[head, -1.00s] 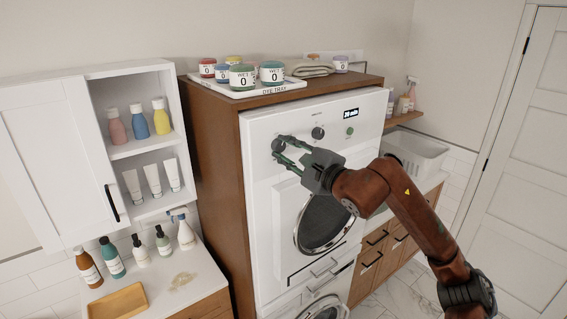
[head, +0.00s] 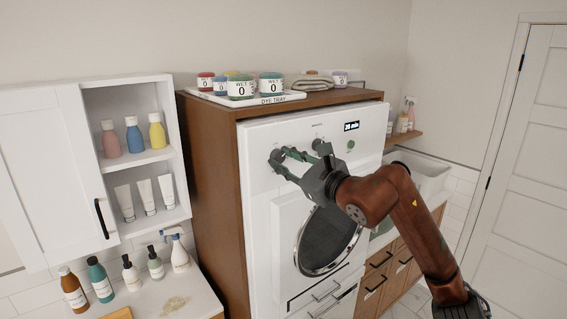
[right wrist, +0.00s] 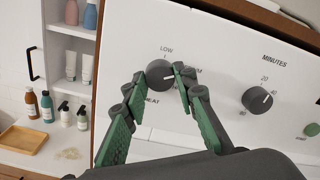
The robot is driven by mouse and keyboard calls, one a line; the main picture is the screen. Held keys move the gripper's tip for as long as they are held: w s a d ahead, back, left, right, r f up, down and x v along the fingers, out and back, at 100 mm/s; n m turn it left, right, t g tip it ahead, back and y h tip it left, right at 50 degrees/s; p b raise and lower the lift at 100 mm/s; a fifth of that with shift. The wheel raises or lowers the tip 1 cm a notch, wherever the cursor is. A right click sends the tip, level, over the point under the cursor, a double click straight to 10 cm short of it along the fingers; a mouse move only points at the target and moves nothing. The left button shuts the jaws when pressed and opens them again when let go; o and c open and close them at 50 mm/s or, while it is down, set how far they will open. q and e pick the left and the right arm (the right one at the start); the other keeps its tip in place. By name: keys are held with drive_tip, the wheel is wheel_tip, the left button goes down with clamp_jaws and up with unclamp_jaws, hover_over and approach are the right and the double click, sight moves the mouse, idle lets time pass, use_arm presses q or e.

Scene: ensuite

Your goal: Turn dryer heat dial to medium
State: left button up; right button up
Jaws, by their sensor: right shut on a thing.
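The dryer (head: 262,225) is a white front-loader with a control panel. Its heat dial (right wrist: 158,72) is a dark grey knob at the panel's left, also in the head view (head: 276,156). In the right wrist view LOW is printed above it and HEAT below. A label to its right is partly covered by a finger. A pale mark on the knob points roughly right, toward that label. My right gripper (right wrist: 158,80) has its green fingers on either side of the dial and is shut on it; it also shows in the head view (head: 284,158). My left gripper is out of view.
The minutes dial (right wrist: 257,99) and a green button (right wrist: 311,130) lie right of the heat dial. A display (head: 351,126) is above. The dye tray (head: 262,99) with jars stands on top. An open wall cabinet (head: 128,100) is at the left.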

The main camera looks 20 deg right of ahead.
idle(0.4)
drive_tip(key=o, duration=1.2)
drive_tip(key=shift+c, duration=0.2)
drive_tip(key=shift+s, duration=0.1)
drive_tip(key=v, duration=1.1)
drive_tip(key=shift+s+d, duration=0.15)
drive_tip(key=shift+s, duration=0.25)
